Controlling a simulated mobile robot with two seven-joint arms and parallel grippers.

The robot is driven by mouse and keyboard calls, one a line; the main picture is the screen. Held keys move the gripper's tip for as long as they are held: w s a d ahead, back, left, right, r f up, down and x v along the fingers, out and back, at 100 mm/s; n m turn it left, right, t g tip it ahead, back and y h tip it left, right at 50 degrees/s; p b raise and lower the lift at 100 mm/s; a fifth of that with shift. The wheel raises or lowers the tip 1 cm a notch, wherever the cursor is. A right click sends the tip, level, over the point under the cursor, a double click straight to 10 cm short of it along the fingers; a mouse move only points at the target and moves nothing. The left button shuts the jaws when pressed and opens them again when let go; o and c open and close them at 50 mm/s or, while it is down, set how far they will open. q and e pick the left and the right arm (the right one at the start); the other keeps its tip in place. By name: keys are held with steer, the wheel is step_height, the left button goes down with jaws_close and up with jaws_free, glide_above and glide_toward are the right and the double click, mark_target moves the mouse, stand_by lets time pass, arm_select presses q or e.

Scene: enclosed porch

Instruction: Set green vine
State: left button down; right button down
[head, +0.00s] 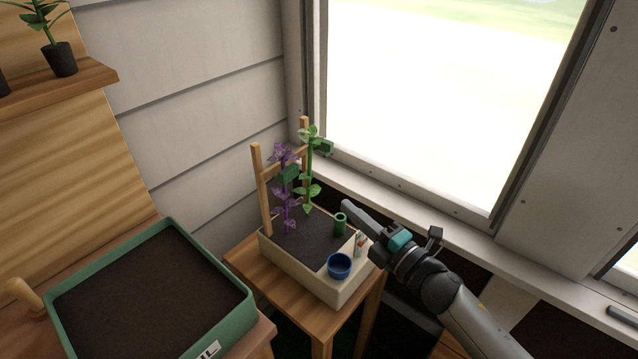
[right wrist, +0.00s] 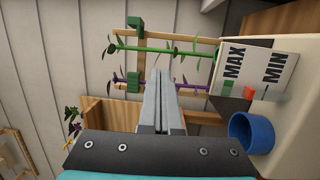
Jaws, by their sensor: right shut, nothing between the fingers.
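The green vine (head: 309,178) stands upright in the planter box (head: 330,288), beside the right post of the wooden trellis (head: 265,190). The purple vine (head: 284,205) stands to its left. A green clip (head: 325,147) is at the green vine's upper part and another green clip (head: 290,174) is at the purple vine. My right gripper (head: 345,207) is shut and empty, right of the vines over the planter's back edge. In the right wrist view its fingers (right wrist: 160,75) point toward the trellis, with the green vine (right wrist: 155,49) lying sideways in the picture. My left gripper is out of view.
The gauge (right wrist: 262,68) reads MAX and MIN. A green soil tray (head: 240,317) stands left. The window sill (head: 430,208) runs behind.

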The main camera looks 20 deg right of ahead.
mark_target(310, 175)
steer(key=x, duration=1)
steer(key=shift+w+a+b, duration=0.1)
steer(key=shift+w+b, duration=0.05)
steer(key=shift+b, duration=0.15)
